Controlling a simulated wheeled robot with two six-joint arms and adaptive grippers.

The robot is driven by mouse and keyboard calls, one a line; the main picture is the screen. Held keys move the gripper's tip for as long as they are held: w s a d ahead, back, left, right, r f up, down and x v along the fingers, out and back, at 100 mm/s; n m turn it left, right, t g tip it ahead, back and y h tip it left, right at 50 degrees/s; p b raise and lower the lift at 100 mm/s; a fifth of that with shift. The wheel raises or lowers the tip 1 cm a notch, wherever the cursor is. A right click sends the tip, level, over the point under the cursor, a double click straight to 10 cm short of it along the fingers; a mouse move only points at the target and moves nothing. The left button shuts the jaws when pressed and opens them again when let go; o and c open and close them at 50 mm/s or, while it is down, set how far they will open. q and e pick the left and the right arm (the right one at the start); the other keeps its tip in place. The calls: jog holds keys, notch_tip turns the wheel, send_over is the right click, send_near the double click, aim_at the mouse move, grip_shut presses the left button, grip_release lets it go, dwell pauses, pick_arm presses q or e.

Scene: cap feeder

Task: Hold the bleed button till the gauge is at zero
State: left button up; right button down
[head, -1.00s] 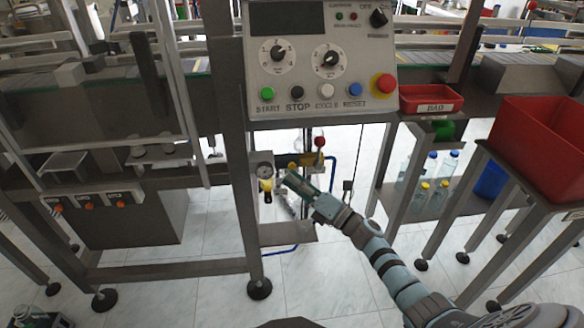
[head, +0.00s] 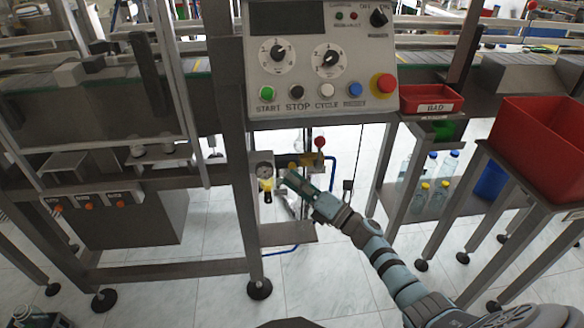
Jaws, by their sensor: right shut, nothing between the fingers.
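The round gauge (head: 264,169) sits low behind the frame leg, below the control panel. Its needle is too small to read. A yellow part (head: 267,185) hangs just under the gauge. My right gripper (head: 287,178) is shut and empty, its tips just right of the gauge and the yellow part. The bleed button cannot be told apart; the gripper may hide it, and I cannot tell whether the tips touch it. My left gripper is out of view.
The control panel (head: 318,88) with buttons and dials hangs above. A red-knobbed valve (head: 319,143) and blue hose (head: 333,172) stand behind my right gripper. A frame leg (head: 240,200) is close on the left. A red bin (head: 541,140) stands at the right. Open floor lies below.

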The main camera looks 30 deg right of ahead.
jog(key=shift+w+d, duration=0.15)
jog(key=shift+w, duration=0.2)
jog(key=shift+w+d+b, duration=0.1)
jog(key=shift+w+b, duration=0.25)
jog(key=shift+b, duration=0.2)
jog(key=shift+s, duration=0.2)
dwell(2.1)
jog(key=shift+s+a+p, duration=0.25)
jog(key=shift+s+p, duration=0.25)
jog(key=shift+s, duration=0.1)
jog(key=s, duration=0.1)
jog(key=s+a+p, duration=0.1)
jog(key=s, duration=0.1)
jog(key=s+p, duration=0.1)
jog(key=shift+s+a, duration=0.35)
